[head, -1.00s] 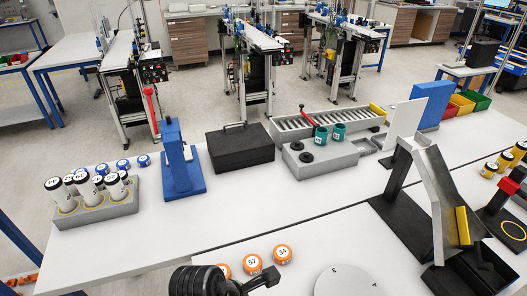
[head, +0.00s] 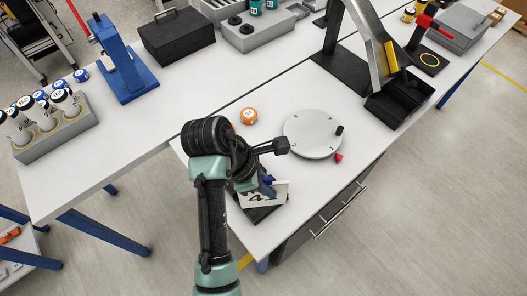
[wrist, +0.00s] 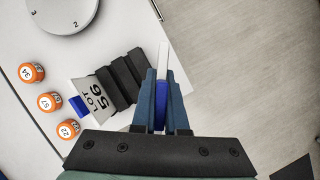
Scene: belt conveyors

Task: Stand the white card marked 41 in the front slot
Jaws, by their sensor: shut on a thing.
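The white card (head: 262,196) shows a 4 in the head view; the rest of its number is hidden by my arm. In the wrist view the held card (wrist: 163,58) is edge-on, with its blue tab (wrist: 160,118) between the fingers. My gripper (wrist: 161,88) is shut on that tab. The black slotted rack (wrist: 124,80) is just left of the card in the wrist view, and its dark base (head: 258,215) shows below the card in the head view. I cannot tell whether the card is in a slot or above it. Another card, LOT 56 (wrist: 96,93), with a blue tab (wrist: 79,105), leans at the rack's left.
Several orange-rimmed numbered pucks (wrist: 49,102) lie left of the rack. A round grey disc (head: 312,134) and a small red piece (head: 339,157) are close by. A black tray (head: 392,103) stands behind. The table edge and open floor (wrist: 245,60) lie right of the rack.

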